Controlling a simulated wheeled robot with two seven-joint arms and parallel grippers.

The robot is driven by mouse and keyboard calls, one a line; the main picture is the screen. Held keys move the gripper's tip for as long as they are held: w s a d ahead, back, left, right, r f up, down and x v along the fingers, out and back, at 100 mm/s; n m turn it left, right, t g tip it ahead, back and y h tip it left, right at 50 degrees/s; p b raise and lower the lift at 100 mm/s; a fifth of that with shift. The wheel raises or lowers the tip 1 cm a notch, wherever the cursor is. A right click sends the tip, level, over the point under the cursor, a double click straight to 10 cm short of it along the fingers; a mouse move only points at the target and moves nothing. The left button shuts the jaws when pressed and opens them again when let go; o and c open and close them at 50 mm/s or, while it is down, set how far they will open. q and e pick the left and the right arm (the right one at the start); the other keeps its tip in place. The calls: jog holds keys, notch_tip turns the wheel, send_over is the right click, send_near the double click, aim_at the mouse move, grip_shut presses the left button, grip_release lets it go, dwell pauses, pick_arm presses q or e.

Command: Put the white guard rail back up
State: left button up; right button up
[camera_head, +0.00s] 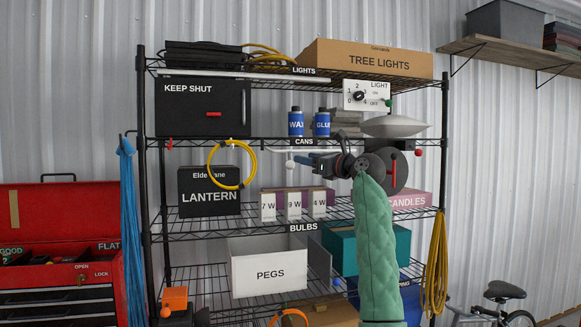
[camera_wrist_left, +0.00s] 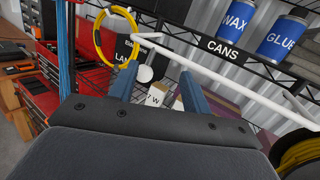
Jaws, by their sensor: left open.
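The white guard rail (camera_head: 330,150) runs along the shelf front just below the CANS label. In the left wrist view, the white rail (camera_wrist_left: 240,92) slants across just beyond my fingertips. A small white ball (camera_head: 289,164) sits below the rail, at the fingertips of my left gripper (camera_head: 303,160). In the left wrist view, the white ball (camera_wrist_left: 145,73) shows between the two blue fingers of my left gripper (camera_wrist_left: 157,82). These fingers are apart; I cannot tell whether they touch ball or rail. My right gripper is not in view.
Blue WAX (camera_head: 296,122) and GLUE (camera_head: 321,123) cans stand on the shelf above. A yellow hose loop (camera_head: 232,186) hangs in front of the LANTERN box (camera_head: 208,192). Small white-fronted boxes (camera_head: 293,205) stand below the gripper. A red toolbox (camera_head: 60,240) is at the left.

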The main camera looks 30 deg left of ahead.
aim_at(291, 165)
pick_arm(q)
jog(key=shift+s+a+f+n+g+h, duration=0.2)
jog(key=shift+s+f+n+h, duration=0.15)
jog(key=shift+f, duration=0.15)
jog(key=shift+s+a+f+n+g+h, duration=0.1)
jog(key=shift+s+f+n+g+h, duration=0.1)
jog(key=shift+s+f+n+h, duration=0.25)
jog(key=a+p, duration=0.1)
jog(key=a, duration=0.1)
jog(key=w+a+p, duration=0.1)
jog(key=a+p, duration=0.1)
jog(key=a, duration=0.1)
jog(key=a+p, duration=0.1)
jog(key=a, duration=0.1)
jog(key=shift+w+a+f+p, duration=0.2)
jog(key=shift+a+p, duration=0.1)
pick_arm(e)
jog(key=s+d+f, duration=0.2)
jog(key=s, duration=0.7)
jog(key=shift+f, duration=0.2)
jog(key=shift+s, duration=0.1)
pick_arm(q)
grip_shut()
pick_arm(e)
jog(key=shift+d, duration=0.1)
